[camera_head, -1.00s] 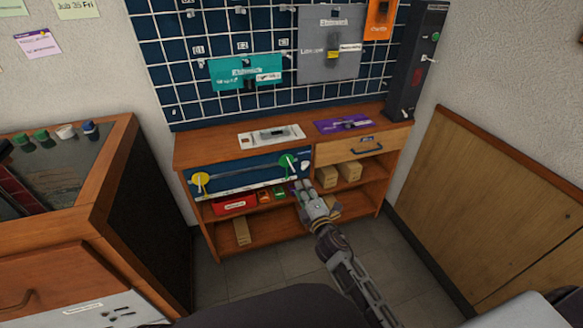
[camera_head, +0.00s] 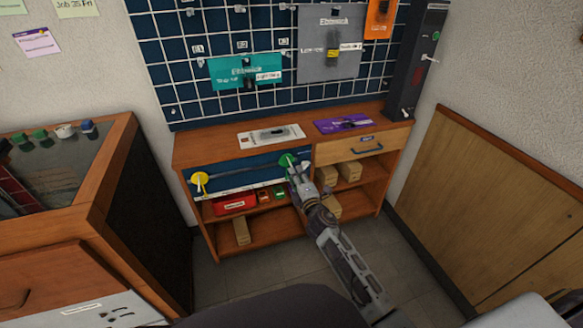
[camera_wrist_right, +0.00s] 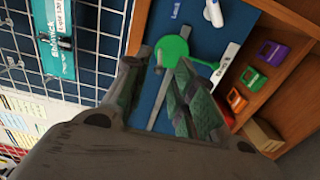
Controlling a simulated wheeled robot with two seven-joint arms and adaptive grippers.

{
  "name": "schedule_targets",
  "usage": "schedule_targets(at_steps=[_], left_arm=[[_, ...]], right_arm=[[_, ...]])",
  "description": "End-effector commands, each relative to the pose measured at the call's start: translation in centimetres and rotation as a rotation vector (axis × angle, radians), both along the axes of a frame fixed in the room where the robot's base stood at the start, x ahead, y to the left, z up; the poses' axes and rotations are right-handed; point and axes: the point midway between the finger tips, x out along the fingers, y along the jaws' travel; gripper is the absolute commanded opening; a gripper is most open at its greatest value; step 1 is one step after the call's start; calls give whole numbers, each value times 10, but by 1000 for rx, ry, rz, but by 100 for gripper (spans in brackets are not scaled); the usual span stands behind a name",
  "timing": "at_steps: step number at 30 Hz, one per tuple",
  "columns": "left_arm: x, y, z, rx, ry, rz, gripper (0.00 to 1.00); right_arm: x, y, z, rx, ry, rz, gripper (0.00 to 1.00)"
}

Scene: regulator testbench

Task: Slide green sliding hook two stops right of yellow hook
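The green sliding hook (camera_head: 286,160), with a round green disc, sits near the right end of the grey rail (camera_head: 240,174) on the blue front panel of the bench. The yellow hook (camera_head: 200,179) is at the rail's left end. My right gripper (camera_head: 294,174) is at the green hook, just below and right of it. In the right wrist view the green hook (camera_wrist_right: 174,48) shows just beyond and between the fingertips of my right gripper (camera_wrist_right: 159,66). Its fingers are apart; contact with the hook cannot be told. My left gripper is not in view.
A red box (camera_head: 234,203) and small coloured items stand on the shelf below the panel. Wooden blocks (camera_head: 350,171) lie in the right shelf. The drawer (camera_head: 362,146) is shut. A white knob (camera_wrist_right: 213,12) is near the green hook. The floor in front is clear.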

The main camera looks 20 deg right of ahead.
Motion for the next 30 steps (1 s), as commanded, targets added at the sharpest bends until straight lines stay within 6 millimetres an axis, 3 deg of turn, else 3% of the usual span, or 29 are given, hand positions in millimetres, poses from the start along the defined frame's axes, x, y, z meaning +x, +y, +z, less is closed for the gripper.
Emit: schedule_targets(at_steps=[18,30], left_arm=[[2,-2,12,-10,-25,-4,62],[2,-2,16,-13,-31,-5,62]], right_arm=[[48,1,0,-1,-1,-1,26],[59,2,0,0,0,0,26]])
